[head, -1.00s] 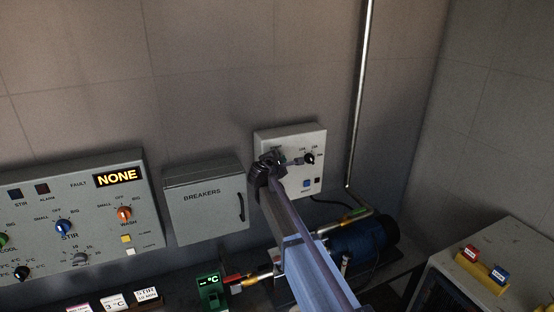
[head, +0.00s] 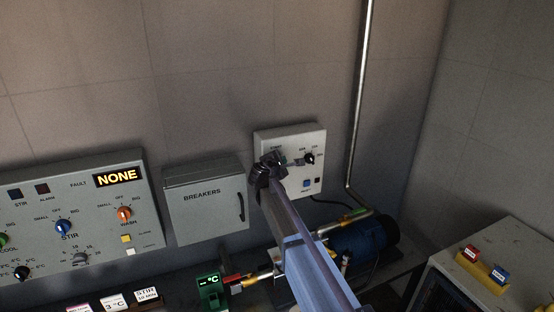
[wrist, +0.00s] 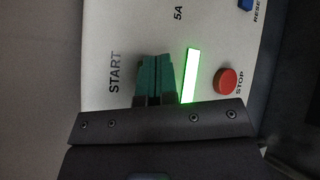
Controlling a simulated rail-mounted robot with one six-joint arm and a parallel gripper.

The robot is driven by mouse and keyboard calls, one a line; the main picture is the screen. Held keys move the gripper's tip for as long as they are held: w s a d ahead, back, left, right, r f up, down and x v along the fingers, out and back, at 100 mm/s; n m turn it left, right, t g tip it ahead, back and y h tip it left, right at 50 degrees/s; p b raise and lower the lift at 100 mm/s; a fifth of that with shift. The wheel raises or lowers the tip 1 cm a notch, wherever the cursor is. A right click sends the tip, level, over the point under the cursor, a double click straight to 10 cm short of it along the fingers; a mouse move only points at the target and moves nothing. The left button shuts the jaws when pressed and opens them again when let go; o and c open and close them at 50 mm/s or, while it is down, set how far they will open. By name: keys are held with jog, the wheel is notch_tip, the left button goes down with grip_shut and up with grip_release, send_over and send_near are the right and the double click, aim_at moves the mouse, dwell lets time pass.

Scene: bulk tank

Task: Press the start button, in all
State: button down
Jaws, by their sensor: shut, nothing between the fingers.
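The start/stop box (head: 290,135) is a pale panel on the back wall; its face also fills much of the wrist view (wrist: 115,30). The printed START label (wrist: 115,72) is beside my fingertips. My gripper (wrist: 153,80) is shut and empty, its teal fingertips together at the panel face next to that label. The start button itself is hidden behind the fingertips, so I cannot tell whether they touch it. A lit green-edged lamp strip (wrist: 190,75) glows right of the fingers. The red STOP button (wrist: 227,80) is further right. In the head view my gripper (head: 282,163) covers the panel's left part.
A blue reset button (wrist: 246,4) is at the wrist view's top right. The panel's black knob (head: 309,158) is right of my gripper. A breakers box (head: 205,205) and a control panel (head: 95,230) hang to the left. A metal pipe (head: 361,90) and blue motor (head: 370,240) are to the right.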

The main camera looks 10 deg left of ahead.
jog(key=shift+s+d, duration=0.1)
jog(key=shift+s, duration=0.15)
jog(key=s, duration=0.1)
jog(key=s+d, duration=0.1)
jog(key=s, duration=0.1)
jog(key=s+d, duration=0.1)
jog(key=shift+s+d, duration=0.15)
jog(key=shift+d, duration=0.1)
dwell(0.7)
jog(key=s+d+f+m+g+y+b, duration=0.1)
jog(key=s+d+f+m+g, duration=0.4)
jog(key=s, duration=0.7)
jog(key=s+d+f+m+g+y+b, duration=0.1)
jog(key=s+d+f+m+g+b, duration=0.3)
jog(key=s+d+f+m, duration=0.5)
jog(key=s+d+f+m+g+y+b, duration=0.2)
jog(key=s+d+f+m+g, duration=0.3)
jog(key=s, duration=1.2)
jog(key=d+f+m+b, duration=0.1)
jog(key=d+f+m, duration=0.1)
jog(key=d, duration=0.2)
jog(key=shift+d+f+g, duration=0.15)
jog(key=shift+d+g, duration=0.15)
jog(key=shift+g, duration=0.1)
